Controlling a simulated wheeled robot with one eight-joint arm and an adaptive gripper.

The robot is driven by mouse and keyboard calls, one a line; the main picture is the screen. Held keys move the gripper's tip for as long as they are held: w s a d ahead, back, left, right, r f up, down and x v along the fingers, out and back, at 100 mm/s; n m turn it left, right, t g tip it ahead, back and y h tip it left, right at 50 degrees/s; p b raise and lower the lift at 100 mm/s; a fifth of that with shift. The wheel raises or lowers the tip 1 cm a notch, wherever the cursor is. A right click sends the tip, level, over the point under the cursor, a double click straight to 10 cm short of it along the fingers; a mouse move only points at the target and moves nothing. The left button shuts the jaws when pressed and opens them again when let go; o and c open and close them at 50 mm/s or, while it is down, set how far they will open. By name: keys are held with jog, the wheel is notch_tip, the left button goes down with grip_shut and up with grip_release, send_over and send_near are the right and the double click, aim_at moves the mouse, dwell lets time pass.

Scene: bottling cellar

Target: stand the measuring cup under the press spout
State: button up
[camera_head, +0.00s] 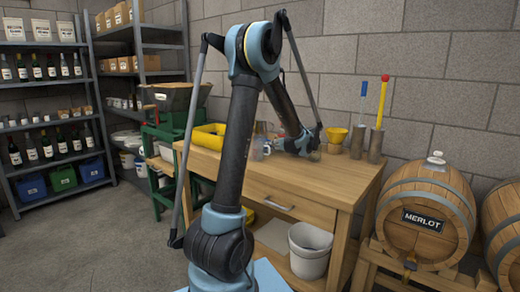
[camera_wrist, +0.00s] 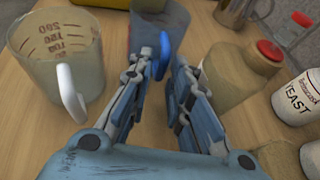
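A clear measuring cup (camera_wrist: 68,65) with printed graduations and a white handle stands upright on the table at the left of the wrist view. A second, grey-blue cup (camera_wrist: 178,22) with a blue handle (camera_wrist: 165,50) is at top centre. My gripper (camera_wrist: 160,66) is open, low over the table, its fingers on either side of the blue handle; I cannot tell whether they touch it. My gripper (camera_head: 308,146) is small and partly hidden in the head view. A green-framed press (camera_head: 168,115) with a hopper stands left of the table; I cannot make out its spout.
Barrels (camera_head: 425,212) stand right of the table.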

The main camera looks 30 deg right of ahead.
grip_shut()
jog(key=shift+r, duration=0.1)
